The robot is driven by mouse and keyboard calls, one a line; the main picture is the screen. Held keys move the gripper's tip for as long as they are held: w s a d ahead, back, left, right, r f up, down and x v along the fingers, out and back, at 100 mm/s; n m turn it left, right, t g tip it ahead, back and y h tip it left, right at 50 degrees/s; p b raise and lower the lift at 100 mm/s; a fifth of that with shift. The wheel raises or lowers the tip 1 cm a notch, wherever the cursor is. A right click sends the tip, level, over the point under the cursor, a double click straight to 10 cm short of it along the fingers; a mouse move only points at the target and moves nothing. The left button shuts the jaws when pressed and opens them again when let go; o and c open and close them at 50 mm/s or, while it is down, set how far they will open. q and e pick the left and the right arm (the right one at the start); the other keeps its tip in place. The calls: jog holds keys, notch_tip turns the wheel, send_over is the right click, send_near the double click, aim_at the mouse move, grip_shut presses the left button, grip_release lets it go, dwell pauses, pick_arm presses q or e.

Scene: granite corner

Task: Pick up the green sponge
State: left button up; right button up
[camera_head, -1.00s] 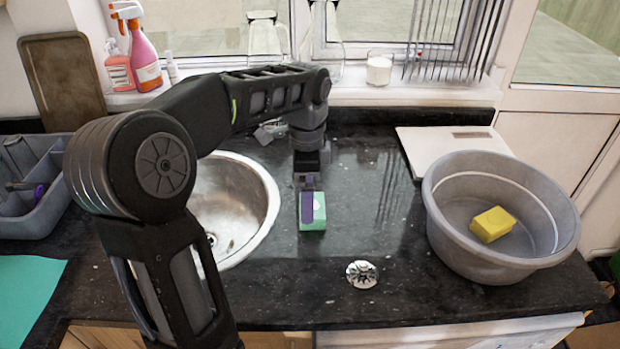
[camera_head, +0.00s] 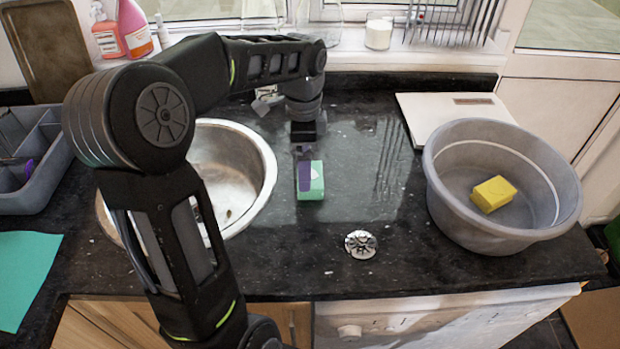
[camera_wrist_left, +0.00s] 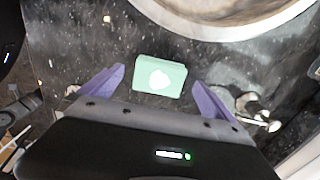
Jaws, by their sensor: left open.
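The green sponge (camera_head: 316,186), a small block with a pale patch on top, lies on the dark granite counter right of the sink. My left gripper (camera_head: 304,168) points down at it, and a purple finger covers part of its left side. In the left wrist view the sponge (camera_wrist_left: 160,88) shows in the gap between the two spread purple fingers of my left gripper (camera_wrist_left: 160,76), with space on both sides. The gripper is open and empty. How high the fingertips are is hard to tell. My right gripper is not in view.
The round steel sink (camera_head: 236,178) is left of the sponge. A metal strainer (camera_head: 361,244) lies in front. A grey tub (camera_head: 450,225) with a yellow sponge (camera_head: 493,194) stands at right, near a white scale (camera_head: 440,110). A grey caddy (camera_head: 45,180) is at far left.

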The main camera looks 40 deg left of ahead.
pick_arm(q)
jog(key=shift+a+f+p, duration=0.2)
jog(key=shift+f+p, duration=0.4)
jog(key=shift+f, duration=2.05)
jog(key=shift+s, duration=0.1)
jog(key=c, duration=1.4)
jog(key=shift+c, duration=0.2)
jog(key=shift+r, duration=0.15)
notch_tip(320, 180, up, 10)
jog(key=shift+f+b, duration=0.1)
jog(key=shift+b, duration=0.45)
